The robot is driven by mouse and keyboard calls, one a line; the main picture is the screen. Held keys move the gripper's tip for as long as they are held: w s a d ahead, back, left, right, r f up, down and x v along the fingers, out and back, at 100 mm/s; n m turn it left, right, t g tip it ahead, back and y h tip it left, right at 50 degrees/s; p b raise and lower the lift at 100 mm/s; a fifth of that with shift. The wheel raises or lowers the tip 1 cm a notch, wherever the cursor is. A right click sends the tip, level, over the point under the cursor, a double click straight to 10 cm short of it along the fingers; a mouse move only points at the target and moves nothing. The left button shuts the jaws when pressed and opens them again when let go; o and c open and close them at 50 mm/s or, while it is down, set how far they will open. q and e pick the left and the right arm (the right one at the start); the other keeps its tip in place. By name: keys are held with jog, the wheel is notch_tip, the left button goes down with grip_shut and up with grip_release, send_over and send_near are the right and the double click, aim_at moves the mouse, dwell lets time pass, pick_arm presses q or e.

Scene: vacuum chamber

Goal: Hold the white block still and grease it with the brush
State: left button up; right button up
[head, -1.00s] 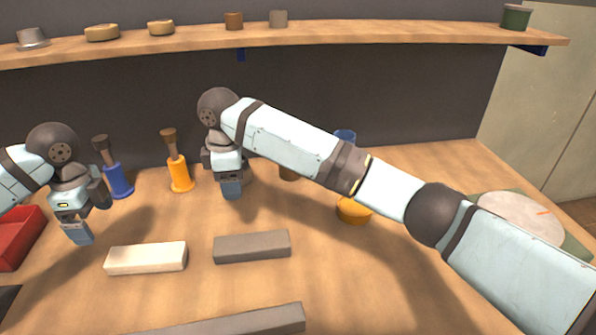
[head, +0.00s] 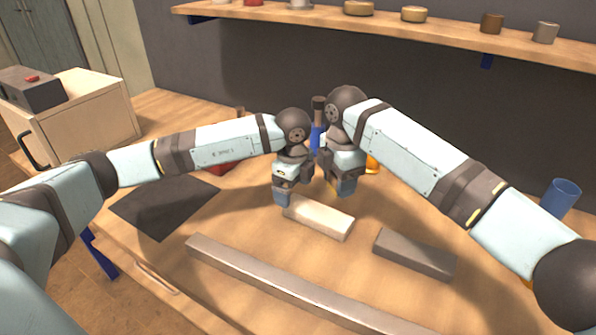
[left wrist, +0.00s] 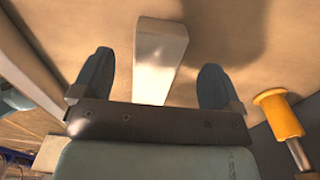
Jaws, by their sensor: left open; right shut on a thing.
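The white block (head: 322,218) lies flat on the table. My left gripper (head: 282,198) is open at its left end in the head view. In the left wrist view the white block (left wrist: 160,60) lies between the open fingers (left wrist: 155,85), with gaps on both sides. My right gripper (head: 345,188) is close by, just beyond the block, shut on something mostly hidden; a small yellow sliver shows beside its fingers. A blue-handled brush (head: 317,138) stands behind the grippers. An orange handle (head: 372,164) shows partly behind the right gripper. An orange-handled brush (left wrist: 283,117) appears in the left wrist view.
A grey block (head: 414,255) lies right of the white one, and a long grey bar (head: 290,285) lies in front. A dark mat (head: 160,207) is at left. A blue cup (head: 560,196) stands at right. A shelf (head: 440,35) with small containers runs along the back.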

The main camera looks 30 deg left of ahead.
aim_at(294, 201)
pick_arm(q)
jog(key=shift+f, duration=2.45)
jog(key=c, duration=1.2)
